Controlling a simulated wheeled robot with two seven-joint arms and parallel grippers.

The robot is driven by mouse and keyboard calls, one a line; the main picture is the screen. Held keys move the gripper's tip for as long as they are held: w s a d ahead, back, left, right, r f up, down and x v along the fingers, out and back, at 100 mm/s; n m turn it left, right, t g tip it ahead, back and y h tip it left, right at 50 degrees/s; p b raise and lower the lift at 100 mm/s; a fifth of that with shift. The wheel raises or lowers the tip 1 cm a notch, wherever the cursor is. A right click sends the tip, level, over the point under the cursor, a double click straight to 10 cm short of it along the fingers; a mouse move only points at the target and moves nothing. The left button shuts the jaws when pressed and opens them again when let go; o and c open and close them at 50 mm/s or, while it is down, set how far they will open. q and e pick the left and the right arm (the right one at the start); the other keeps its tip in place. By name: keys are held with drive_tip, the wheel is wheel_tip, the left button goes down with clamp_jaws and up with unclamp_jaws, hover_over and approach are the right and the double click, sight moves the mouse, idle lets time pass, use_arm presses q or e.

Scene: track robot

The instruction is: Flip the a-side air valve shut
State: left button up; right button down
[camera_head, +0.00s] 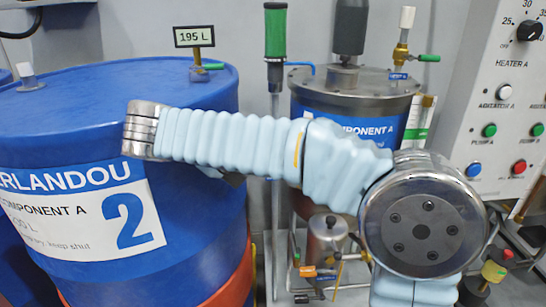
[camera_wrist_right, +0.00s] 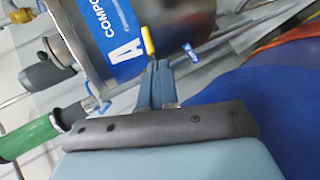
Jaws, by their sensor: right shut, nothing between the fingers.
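No readable tag marks the a-side air valve, so I cannot tell for certain which handle it is. In the right wrist view a yellow lever (camera_wrist_right: 147,40) stands just beyond the fingertips, in front of the component A tank (camera_wrist_right: 110,50), with a small blue piece (camera_wrist_right: 190,53) beside it. My right gripper (camera_wrist_right: 157,65) is shut and empty; I cannot tell whether it touches the lever. In the head view my right arm hides it. Low by the tank there, an orange handle (camera_head: 308,271) and a yellow lever (camera_head: 338,272) show. My left gripper is out of view.
The blue drum (camera_head: 70,95) stands close at the left. A green-handled post (camera_head: 275,35) rises between drum and tank (camera_head: 345,78). A blue lever (camera_head: 300,65) sticks out near it. The control panel (camera_head: 500,110) is at the right. Thin pipes crowd the space below.

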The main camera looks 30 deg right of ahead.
drive_tip(key=shift+v, duration=1.7)
